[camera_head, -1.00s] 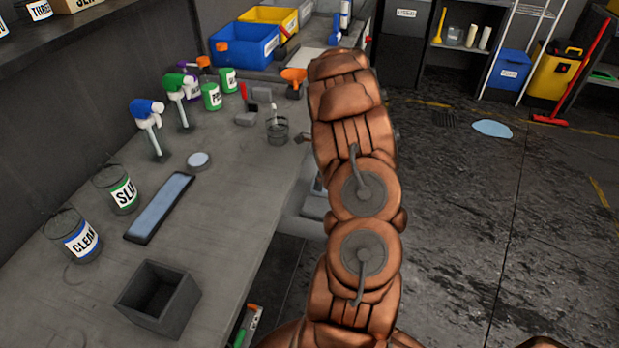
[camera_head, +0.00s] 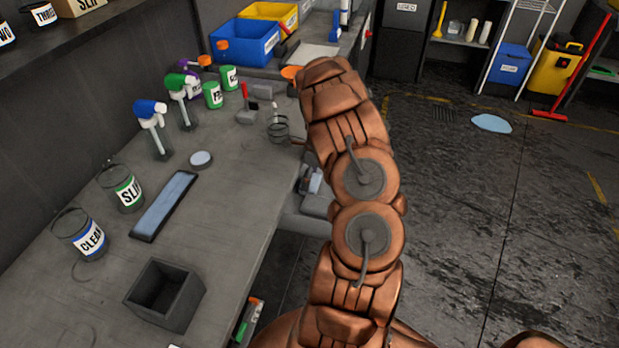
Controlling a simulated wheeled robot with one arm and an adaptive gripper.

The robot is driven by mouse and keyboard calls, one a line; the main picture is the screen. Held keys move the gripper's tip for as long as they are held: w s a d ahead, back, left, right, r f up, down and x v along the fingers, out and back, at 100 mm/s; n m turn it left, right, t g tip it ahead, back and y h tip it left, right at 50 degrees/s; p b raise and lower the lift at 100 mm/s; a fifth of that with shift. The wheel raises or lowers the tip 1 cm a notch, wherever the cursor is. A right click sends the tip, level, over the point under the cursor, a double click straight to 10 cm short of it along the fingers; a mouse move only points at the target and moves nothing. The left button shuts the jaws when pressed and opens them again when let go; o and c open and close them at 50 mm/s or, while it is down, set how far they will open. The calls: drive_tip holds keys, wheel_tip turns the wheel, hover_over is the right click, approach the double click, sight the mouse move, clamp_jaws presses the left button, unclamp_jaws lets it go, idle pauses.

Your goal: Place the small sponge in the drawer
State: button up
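My bronze arm rises through the middle of the view and bends away at its top. Its far end and my gripper are hidden behind it. What looks like an open grey drawer (camera_head: 308,228) juts from the bench's right side, partly covered by my arm. A few small grey-blue items (camera_head: 312,180) show in or just above it; I cannot tell what they are. A small grey block (camera_head: 246,117) lies on the bench beside a red-handled tool. I cannot tell whether it is the small sponge, and no other thing is clearly a sponge.
The grey bench (camera_head: 225,220) holds spray bottles (camera_head: 158,130), labelled jars (camera_head: 82,235), a flat blue-topped tray (camera_head: 165,205), a wire cup (camera_head: 278,128) and an open dark box (camera_head: 165,295). Blue and yellow bins stand at the back. A pale puddle (camera_head: 491,123) lies on the otherwise open floor.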

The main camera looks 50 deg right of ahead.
drive_tip(key=shift+f, duration=0.2)
drive_tip(key=o, duration=1.3)
drive_tip(key=shift+r, duration=0.1)
drive_tip(key=shift+r, duration=0.1)
